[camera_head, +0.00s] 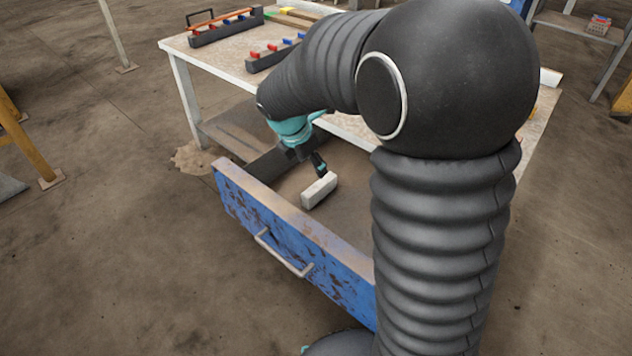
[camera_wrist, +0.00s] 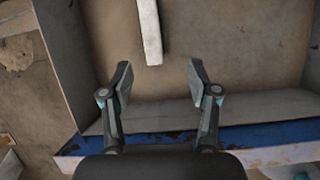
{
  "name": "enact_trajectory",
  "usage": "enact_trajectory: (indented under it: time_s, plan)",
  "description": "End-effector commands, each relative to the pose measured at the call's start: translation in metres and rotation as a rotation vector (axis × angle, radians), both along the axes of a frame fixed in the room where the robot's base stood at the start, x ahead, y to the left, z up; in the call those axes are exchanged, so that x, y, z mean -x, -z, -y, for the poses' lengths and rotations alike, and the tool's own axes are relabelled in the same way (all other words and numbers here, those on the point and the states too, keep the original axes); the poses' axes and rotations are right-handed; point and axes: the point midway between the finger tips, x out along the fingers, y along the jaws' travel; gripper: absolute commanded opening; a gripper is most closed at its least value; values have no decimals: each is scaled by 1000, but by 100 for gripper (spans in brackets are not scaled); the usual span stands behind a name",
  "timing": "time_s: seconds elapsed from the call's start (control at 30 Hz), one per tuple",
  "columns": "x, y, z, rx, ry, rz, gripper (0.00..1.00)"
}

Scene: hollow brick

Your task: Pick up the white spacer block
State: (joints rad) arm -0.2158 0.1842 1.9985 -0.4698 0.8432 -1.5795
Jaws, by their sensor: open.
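The white spacer block (camera_head: 319,190) lies in the open blue drawer (camera_head: 290,235), near its middle. In the wrist view the block (camera_wrist: 150,32) shows as a pale bar running down from the top edge, ending a little beyond and between my fingertips. My gripper (camera_wrist: 157,82) is open and empty, its two fingers apart over the drawer floor. In the head view my gripper (camera_head: 318,165) is just behind the block; whether it touches there I cannot tell. The block's far end is cut off in the wrist view.
The drawer's side wall (camera_wrist: 75,65) and blue front (camera_wrist: 255,138) bound the space around my gripper. Drawer floor around the block is clear.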

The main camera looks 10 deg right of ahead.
Motion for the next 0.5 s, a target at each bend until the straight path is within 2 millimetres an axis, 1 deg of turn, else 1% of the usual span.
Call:
enact_trajectory:
  time_s: [0.03,0.1,0.27,0.5]
  plan:
    - [-5,5,-2,15,-37,-16,60]
    - [-9,10,-4,30,-73,-29,60]
    - [-14,25,-1,42,-100,-42,60]
    - [-24,65,13,41,-98,-42,60]
